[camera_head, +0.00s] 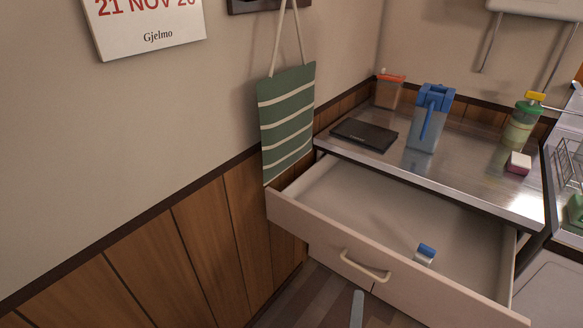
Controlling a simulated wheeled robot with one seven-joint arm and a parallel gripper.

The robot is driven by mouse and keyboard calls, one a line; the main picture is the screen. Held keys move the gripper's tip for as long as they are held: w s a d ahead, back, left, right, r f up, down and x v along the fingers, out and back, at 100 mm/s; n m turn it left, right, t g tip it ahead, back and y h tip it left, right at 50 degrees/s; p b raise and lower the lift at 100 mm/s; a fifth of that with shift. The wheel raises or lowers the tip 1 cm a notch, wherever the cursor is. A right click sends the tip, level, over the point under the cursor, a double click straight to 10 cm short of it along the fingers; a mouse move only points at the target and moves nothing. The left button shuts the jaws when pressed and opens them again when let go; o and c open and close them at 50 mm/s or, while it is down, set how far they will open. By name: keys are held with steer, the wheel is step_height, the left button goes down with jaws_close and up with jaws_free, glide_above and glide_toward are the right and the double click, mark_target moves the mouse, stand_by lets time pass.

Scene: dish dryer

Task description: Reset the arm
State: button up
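My gripper does not show in the head view, so I cannot see its fingers or whether they hold anything. A short pale grey bar (357,308) rises from the bottom edge, below the drawer front; I cannot tell what it is. The drawer (325,228) under the counter is pulled open. A small white item with a blue top (425,254) shows inside it, close to the front panel. The drawer handle (364,266) is clear, with nothing on it.
The steel counter (470,165) holds a dark flat slab (364,134), a blue-lidded jug (429,118), an orange-lidded container (389,92), a soap bottle (521,125) and a pink-and-white sponge (517,163). A striped bag (287,122) hangs on the wall. The open drawer juts into the floor space.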

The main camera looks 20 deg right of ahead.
steer(key=s+a+r+n+t+y+p, duration=0.25)
steer(key=s+a+r+n+y, duration=0.3)
steer(key=r+n, duration=0.5)
steer(key=s+r+n+g+y+p, duration=0.1)
steer(key=s+r+n+p, duration=0.1)
steer(key=s+r+n, duration=0.2)
steer(key=s+d+r+n+g+y+p, duration=0.1)
steer(key=s+r+n+g+p, duration=0.1)
steer(key=s, duration=0.9)
steer(key=s+r+n+g+y+p, duration=0.2)
steer(key=s+r+n+p, duration=0.2)
steer(key=s+r+n, duration=0.2)
steer(key=shift+s+d+r, duration=0.25)
steer(key=shift+s+r, duration=0.35)
steer(key=shift+s, duration=0.45)
